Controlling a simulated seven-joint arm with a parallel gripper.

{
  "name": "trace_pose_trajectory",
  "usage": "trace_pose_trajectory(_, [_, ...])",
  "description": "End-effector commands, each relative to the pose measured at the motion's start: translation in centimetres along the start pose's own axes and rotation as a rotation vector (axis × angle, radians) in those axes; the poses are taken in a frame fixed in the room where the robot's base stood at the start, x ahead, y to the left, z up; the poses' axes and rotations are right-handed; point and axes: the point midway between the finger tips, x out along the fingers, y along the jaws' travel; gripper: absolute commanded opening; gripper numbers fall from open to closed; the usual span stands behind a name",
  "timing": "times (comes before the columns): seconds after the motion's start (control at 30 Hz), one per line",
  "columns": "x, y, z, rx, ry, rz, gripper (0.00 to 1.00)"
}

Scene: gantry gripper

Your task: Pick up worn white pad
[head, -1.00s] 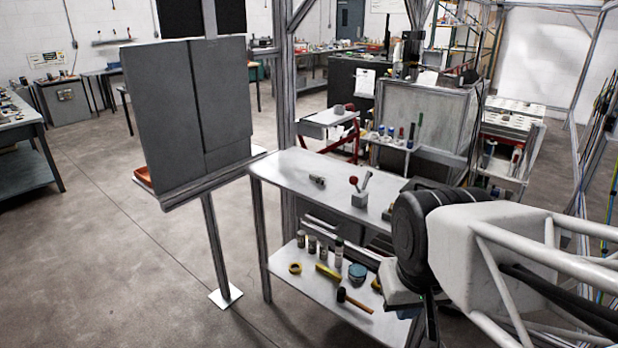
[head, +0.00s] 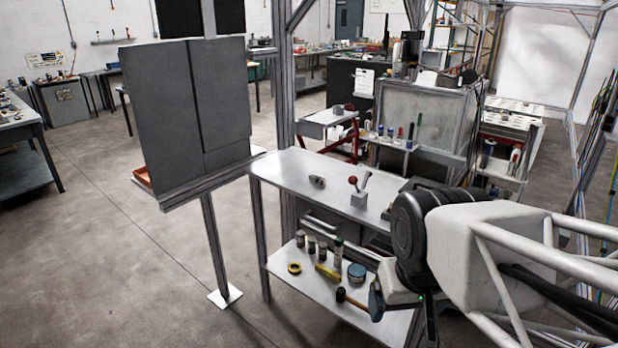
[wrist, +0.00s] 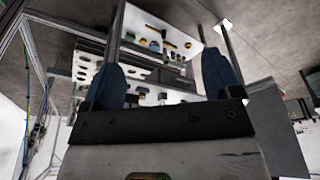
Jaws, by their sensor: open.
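I cannot pick out a worn white pad with certainty in either view. My gripper (head: 402,304) shows at the lower right of the head view, in front of the workbench's right end. In the wrist view my gripper (wrist: 164,68) has its two blue-padded fingers wide apart, with nothing between them touching either one. The grey workbench top (head: 300,172) carries a small grey metal part (head: 317,181) and a grey block with a red-knobbed lever (head: 358,196). The arm and gripper hide the bench's right end.
The lower shelf (head: 330,300) holds several dark canisters, yellow tape (head: 294,268), a blue tin (head: 357,272) and a mallet (head: 352,299). A dark panel (head: 185,115) stands left on a post with a white foot plate (head: 224,295). Open floor lies at left.

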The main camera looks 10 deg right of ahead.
Motion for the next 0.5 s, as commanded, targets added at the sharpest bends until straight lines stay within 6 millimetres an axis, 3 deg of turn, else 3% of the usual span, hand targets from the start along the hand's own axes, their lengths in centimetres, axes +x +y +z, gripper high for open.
trace_pose_trajectory(0.1, [0.00,0.00,0.00,0.000,0.000,0.000,1.00])
trace_pose_trajectory(0.5, [-0.07,0.17,-0.78,-0.022,-0.003,0.013,1.00])
